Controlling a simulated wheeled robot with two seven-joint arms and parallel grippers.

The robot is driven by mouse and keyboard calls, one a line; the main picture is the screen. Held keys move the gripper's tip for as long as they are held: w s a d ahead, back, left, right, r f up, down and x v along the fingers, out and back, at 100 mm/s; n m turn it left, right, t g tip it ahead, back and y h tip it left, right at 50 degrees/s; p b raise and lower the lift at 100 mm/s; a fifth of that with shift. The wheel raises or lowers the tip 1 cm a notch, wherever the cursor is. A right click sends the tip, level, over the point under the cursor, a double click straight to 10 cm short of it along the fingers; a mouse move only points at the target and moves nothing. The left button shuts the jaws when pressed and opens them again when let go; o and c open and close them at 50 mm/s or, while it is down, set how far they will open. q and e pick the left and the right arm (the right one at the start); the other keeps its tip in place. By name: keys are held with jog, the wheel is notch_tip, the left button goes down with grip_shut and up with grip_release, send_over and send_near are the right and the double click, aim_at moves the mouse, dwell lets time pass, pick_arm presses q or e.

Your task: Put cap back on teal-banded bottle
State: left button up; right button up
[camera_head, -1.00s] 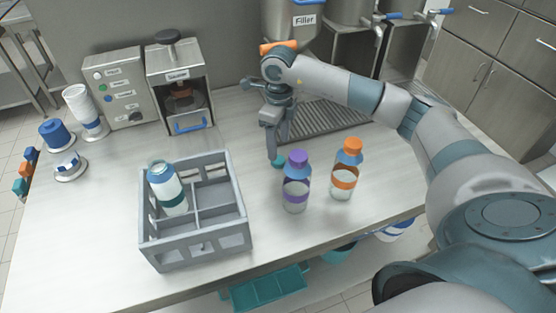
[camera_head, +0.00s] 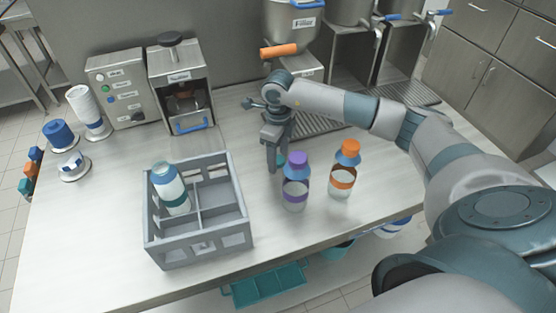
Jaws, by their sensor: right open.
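The teal-banded bottle (camera_head: 171,190) stands, slightly tilted in the picture, in the left back compartment of the grey crate (camera_head: 199,245). Its top shows no cap. A teal cap (camera_head: 281,160) lies on the table, partly hidden behind my right gripper and left of the purple-capped bottle. My right gripper (camera_head: 272,168) points down beside the cap, in front of it in the view. It is open and holds nothing I can see. Whether its fingers touch the cap is hidden. My left gripper is not in view.
A purple-capped bottle (camera_head: 295,184) stands close to the right of my right gripper, with an orange-capped bottle (camera_head: 343,170) beyond it. The filler (camera_head: 290,25) and drip grate (camera_head: 318,124) are behind. The table (camera_head: 110,200) left of the crate is clear.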

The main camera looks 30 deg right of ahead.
aim_at(280, 160)
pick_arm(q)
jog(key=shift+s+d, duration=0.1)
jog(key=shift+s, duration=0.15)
pick_arm(e)
jog(key=c, duration=1.1)
jog(key=shift+r, duration=0.1)
jog(key=shift+r+b, duration=0.35)
jog(key=shift+r, duration=0.05)
notch_tip(280, 160, up, 3)
jog(key=shift+s+d+r+b, duration=0.1)
jog(key=shift+s+d+b, duration=0.05)
jog(key=shift+b, duration=0.7)
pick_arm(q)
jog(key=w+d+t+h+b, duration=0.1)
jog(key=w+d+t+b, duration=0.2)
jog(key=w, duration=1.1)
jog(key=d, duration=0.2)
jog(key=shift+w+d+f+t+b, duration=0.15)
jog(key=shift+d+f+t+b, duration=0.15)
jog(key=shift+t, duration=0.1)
pick_arm(e)
jog(key=s+d+r, duration=0.4)
jog(key=s+r, duration=0.3)
jog(key=s, duration=0.3)
jog(key=shift+d, duration=0.4)
jog(key=shift+s, duration=0.1)
